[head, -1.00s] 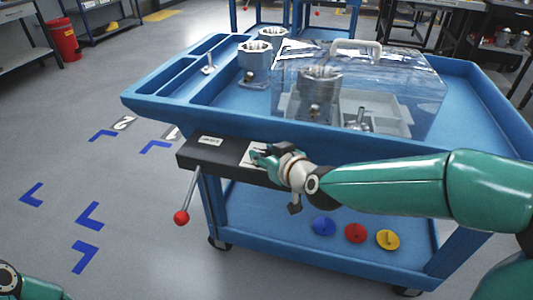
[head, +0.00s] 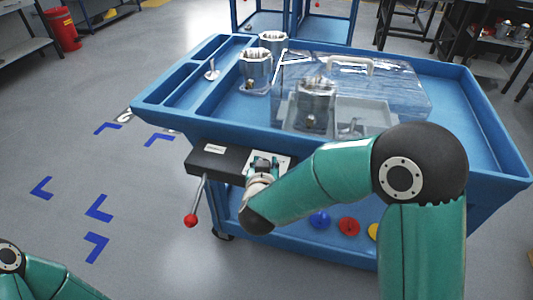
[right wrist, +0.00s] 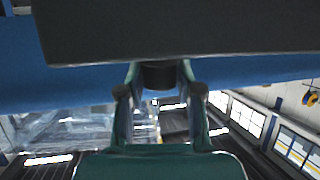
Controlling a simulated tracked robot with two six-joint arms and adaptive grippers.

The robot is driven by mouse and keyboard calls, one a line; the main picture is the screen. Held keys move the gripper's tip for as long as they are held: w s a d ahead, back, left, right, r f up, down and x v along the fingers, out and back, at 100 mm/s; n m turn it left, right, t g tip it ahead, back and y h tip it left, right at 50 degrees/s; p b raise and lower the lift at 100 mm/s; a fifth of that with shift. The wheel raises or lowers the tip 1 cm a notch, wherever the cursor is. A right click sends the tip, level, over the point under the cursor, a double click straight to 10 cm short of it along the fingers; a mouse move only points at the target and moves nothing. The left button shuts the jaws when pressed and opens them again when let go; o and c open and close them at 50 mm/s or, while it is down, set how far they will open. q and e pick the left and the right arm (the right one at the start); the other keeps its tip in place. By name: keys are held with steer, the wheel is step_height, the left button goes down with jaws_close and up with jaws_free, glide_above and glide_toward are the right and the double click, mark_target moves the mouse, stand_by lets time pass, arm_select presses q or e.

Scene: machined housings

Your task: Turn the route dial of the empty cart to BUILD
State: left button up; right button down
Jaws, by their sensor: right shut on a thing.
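A blue cart (head: 485,165) fills the middle of the head view; metal housings stand on its top tray. A black control box (head: 215,160) with a label and a white plate is on its near side. My right gripper (head: 264,166) is at the white plate, and its arm hides part of it. In the right wrist view my right gripper (right wrist: 159,88) is shut on a dark round knob, the dial (right wrist: 158,75), under the dark box. The dial's setting cannot be read. Only a link of my left arm shows; its gripper is out of view.
A lever with a red ball (head: 191,221) hangs from the box's left end. A clear cover (head: 390,95) with a handle stands on the tray. Blue, red and yellow discs lie on the lower shelf. Floor to the left, with blue corner marks, is clear.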

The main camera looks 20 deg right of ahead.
steer(key=m+g+h+p, duration=0.2)
steer(key=m+h+p, duration=0.2)
steer(key=shift+r, duration=0.2)
steer(key=shift+d+f+m+g+h+p, duration=0.1)
steer(key=shift+f+m+g+h+p, duration=0.05)
steer(key=shift+m+g+h+p, duration=0.5)
steer(key=c, duration=0.8)
jaws_free()
steer(key=shift+g, duration=0.25)
